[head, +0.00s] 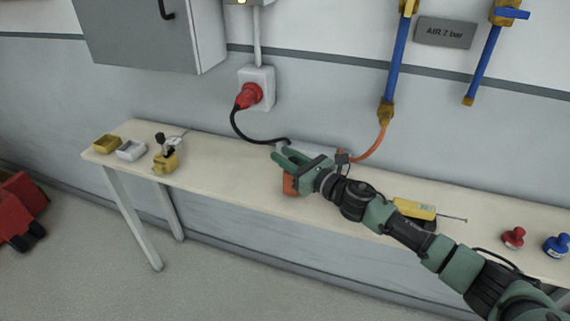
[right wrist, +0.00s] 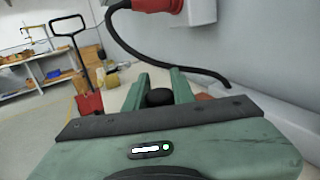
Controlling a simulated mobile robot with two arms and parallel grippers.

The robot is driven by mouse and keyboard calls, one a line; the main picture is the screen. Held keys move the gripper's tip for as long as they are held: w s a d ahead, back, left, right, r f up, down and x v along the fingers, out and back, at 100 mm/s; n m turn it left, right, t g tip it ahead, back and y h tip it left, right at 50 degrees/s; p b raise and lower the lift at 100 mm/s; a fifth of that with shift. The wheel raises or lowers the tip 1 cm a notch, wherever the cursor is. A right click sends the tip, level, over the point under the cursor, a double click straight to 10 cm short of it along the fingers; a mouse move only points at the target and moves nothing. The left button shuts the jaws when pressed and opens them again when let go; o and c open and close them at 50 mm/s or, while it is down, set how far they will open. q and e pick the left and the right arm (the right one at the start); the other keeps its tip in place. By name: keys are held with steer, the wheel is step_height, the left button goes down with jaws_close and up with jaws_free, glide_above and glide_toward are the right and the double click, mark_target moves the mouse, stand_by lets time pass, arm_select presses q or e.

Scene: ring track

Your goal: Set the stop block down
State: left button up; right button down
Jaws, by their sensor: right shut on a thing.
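My right gripper (head: 285,157) reaches over the bench from the right. It is shut on a block, the orange-brown stop block (head: 290,185), which shows below the fingers in the head view. In the right wrist view, the green fingers of my right gripper (right wrist: 159,90) stand on both sides of a round black knob (right wrist: 160,97). Most of the block is hidden under the gripper. I cannot tell whether its underside touches the bench. My left gripper is out of view.
The pale bench (head: 225,165) has small yellow trays (head: 107,144), a white tray (head: 131,150) and a yellow device (head: 166,162) at its left. A grey box with a black cable and orange hose lies behind my gripper. A yellow tool (head: 414,208) and red and blue stamps (head: 513,238) lie right.

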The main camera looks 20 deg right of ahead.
steer(key=shift+w+f, duration=0.1)
steer(key=shift+f, duration=0.6)
steer(key=c, duration=1.2)
jaws_free()
steer(key=shift+f, duration=0.1)
steer(key=v, duration=0.7)
steer(key=shift+s+d+b, duration=0.15)
steer(key=shift+s+b, duration=0.15)
steer(key=shift+b, duration=0.05)
